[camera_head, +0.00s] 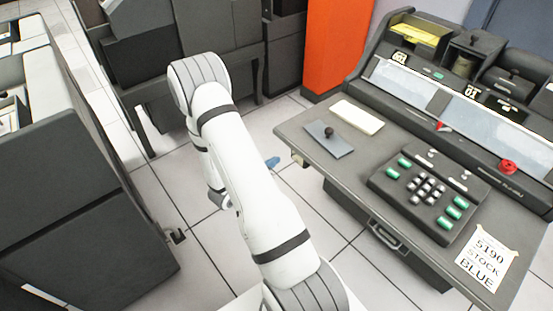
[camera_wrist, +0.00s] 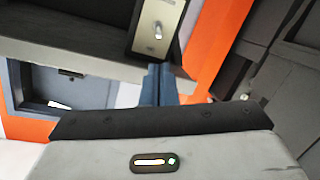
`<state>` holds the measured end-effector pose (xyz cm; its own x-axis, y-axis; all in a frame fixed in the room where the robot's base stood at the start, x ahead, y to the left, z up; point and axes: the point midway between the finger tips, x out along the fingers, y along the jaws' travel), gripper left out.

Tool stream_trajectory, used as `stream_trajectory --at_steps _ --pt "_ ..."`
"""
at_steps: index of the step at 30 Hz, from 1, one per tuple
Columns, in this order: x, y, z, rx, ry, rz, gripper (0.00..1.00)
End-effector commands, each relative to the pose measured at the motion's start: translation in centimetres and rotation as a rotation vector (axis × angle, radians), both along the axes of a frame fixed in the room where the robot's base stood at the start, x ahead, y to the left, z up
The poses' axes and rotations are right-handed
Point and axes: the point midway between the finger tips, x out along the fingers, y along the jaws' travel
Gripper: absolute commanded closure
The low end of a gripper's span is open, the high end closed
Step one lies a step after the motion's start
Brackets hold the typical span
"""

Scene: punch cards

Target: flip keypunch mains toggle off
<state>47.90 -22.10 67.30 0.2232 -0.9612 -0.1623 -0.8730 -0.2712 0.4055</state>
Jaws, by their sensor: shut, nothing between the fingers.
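The keypunch (camera_head: 330,185) is a dark grey desk unit on the right of the head view. A small pale switch box (camera_head: 298,160) sits under its left edge. In the wrist view, a metal plate in a dark surround carries the mains toggle (camera_wrist: 157,32), a short silvery lever. My gripper (camera_wrist: 159,84) has blue fingers, shut and empty, just below the toggle plate in the wrist view. It also shows in the head view (camera_head: 272,162), a little left of the switch box. The fingers appear apart from the lever. The lever's exact position is too small to read.
A keypad (camera_head: 427,190) with green keys and a "5190 stock blue" note (camera_head: 486,257) lie on the desk. An orange panel (camera_head: 335,45) stands behind it. Dark cabinets (camera_head: 75,215) stand at left.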

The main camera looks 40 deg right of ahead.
Motion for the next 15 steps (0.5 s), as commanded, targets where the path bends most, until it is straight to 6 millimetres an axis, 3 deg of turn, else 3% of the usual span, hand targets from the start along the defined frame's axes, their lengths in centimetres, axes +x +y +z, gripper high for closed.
stream_trajectory --at_steps 9,15 --pt "1.2 -5.7 -1.0 0.001 -0.001 -0.004 1.0" --pt "1.8 -7.6 -1.3 0.002 -0.002 0.0 1.0"
